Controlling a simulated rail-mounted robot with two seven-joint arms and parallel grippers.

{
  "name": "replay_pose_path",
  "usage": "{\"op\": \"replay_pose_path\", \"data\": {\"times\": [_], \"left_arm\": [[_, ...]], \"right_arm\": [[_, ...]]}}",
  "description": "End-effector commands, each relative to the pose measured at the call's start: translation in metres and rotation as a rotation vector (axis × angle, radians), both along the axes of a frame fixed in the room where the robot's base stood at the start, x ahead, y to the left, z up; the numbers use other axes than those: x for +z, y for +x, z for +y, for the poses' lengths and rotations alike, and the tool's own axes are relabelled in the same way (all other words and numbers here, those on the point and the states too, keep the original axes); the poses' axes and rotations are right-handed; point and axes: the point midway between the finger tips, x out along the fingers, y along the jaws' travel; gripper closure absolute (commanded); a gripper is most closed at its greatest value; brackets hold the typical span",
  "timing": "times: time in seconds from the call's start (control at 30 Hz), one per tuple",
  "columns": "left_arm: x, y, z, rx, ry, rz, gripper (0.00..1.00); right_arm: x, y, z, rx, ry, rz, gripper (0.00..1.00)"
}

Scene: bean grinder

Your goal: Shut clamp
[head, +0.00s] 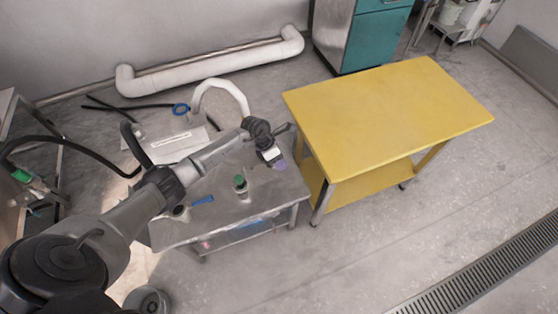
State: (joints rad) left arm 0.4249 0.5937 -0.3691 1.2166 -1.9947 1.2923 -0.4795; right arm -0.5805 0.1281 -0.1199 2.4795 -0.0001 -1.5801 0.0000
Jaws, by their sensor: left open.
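My left arm reaches in from the lower left across a grey metal table (225,222). My left gripper (274,158) is open over the table's right end, beside a small purple object (280,164); I cannot tell whether they touch. No clamp can be made out for certain. A white curved hose (222,83) arches up behind the wrist, and a blue ring (180,109) sits near the hose's left end. The arm and wrist hide part of the table and whatever lies behind them. My right gripper is not in view.
A small green-capped jar (240,184) and a blue item (203,200) are on the metal table below the arm. A yellow table (385,115) with a bare top stands close on the right. A white pipe (210,66) runs along the wall. Floor at the lower right is clear.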

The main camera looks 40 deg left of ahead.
Motion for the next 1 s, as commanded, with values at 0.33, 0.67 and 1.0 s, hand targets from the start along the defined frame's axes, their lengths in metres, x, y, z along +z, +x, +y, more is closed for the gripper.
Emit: {"op": "replay_pose_path", "data": {"times": [0.33, 0.67, 1.0], "left_arm": [[-0.0008, 0.0003, -0.0005, 0.0, 0.0, 0.0, 0.63], [-0.0007, 0.0003, -0.0003, 0.0, 0.0, 0.0, 0.94], [-0.0007, 0.0003, -0.0003, 0.001, 0.0, 0.0, 1.0]], "right_arm": [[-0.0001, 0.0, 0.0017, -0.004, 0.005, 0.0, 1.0], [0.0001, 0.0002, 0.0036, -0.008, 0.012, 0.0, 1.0], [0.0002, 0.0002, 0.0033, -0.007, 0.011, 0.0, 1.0]]}}
